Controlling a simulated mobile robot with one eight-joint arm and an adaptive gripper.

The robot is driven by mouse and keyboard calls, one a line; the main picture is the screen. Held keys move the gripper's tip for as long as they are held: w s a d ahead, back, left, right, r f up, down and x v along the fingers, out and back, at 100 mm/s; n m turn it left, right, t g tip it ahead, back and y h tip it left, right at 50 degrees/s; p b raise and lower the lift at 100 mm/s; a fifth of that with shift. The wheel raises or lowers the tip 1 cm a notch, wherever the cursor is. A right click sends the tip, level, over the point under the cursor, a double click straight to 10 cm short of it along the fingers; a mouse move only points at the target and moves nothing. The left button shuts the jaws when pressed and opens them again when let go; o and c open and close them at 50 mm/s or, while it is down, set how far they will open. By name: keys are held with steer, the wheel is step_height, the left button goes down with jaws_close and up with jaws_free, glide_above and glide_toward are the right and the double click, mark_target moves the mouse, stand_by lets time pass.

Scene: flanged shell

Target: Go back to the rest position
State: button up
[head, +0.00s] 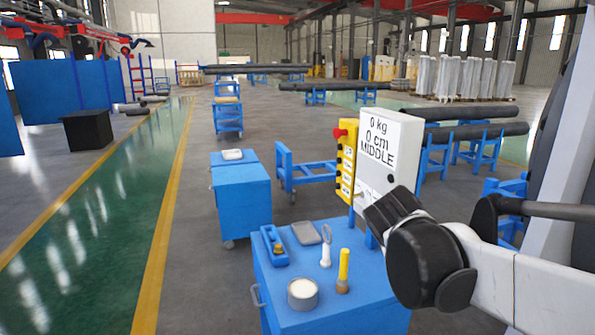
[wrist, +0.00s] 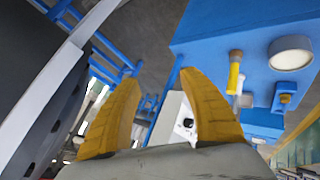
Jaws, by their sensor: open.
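My gripper shows in the wrist view (wrist: 160,110) as two yellow fingers spread apart with nothing between them. In the head view my arm reaches in from the right, and its dark wrist end hangs over the right side of the blue tool cart (head: 335,300); the fingers are hidden there. In the wrist view the yellow-handled tool (wrist: 234,75) and the can (wrist: 290,53) are apart from the fingers.
A white control box (head: 388,150) reading "0 kg 0 cm MIDDLE" and a yellow button panel (head: 346,160) stand behind the cart, close to my arm. A second blue cart (head: 241,195) stands behind left.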

steer(key=s+a+f+y, duration=0.2)
steer(key=s+a+f, duration=0.1)
steer(key=s, duration=0.6)
steer(key=s+a+f+y, duration=0.3)
steer(key=s+f, duration=0.1)
steer(key=s, duration=0.5)
steer(key=shift+s+f+t+y, duration=0.25)
steer(key=shift+f+t+y, duration=0.05)
steer(key=shift+f, duration=0.1)
